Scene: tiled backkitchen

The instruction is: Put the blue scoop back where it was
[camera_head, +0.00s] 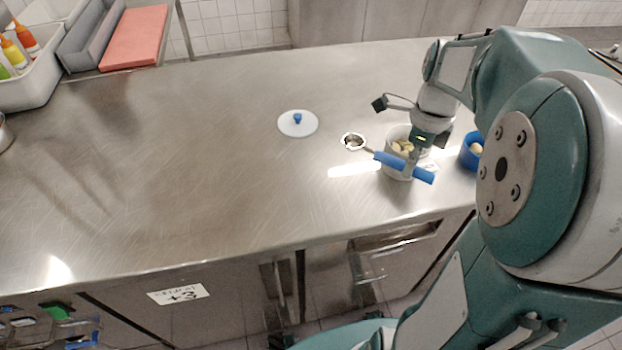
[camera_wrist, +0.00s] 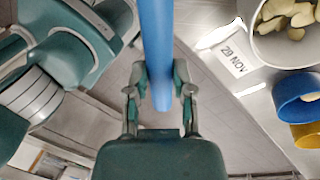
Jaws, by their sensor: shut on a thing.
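The blue scoop has a long blue handle (camera_head: 420,175) and a small round metal bowl (camera_head: 353,141) at its left end. My gripper (camera_head: 406,166) is shut on the handle and holds the scoop above the steel counter, near its front edge. In the wrist view the handle (camera_wrist: 157,45) runs between the fingers of my gripper (camera_wrist: 160,90); the metal bowl is out of that view. A white tub (camera_head: 394,172) of pale yellow pieces stands just behind the handle, partly hidden by my gripper. It also shows in the wrist view (camera_wrist: 262,48), with a "29 NOV" label.
A white round lid (camera_head: 286,126) with a blue knob lies left of the scoop. A blue cup (camera_head: 467,155) stands right of the tub. The wrist view also shows a yellow cup (camera_wrist: 309,137). Bottles in a white bin (camera_head: 38,93) stand far left. The counter's left half is mostly clear.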

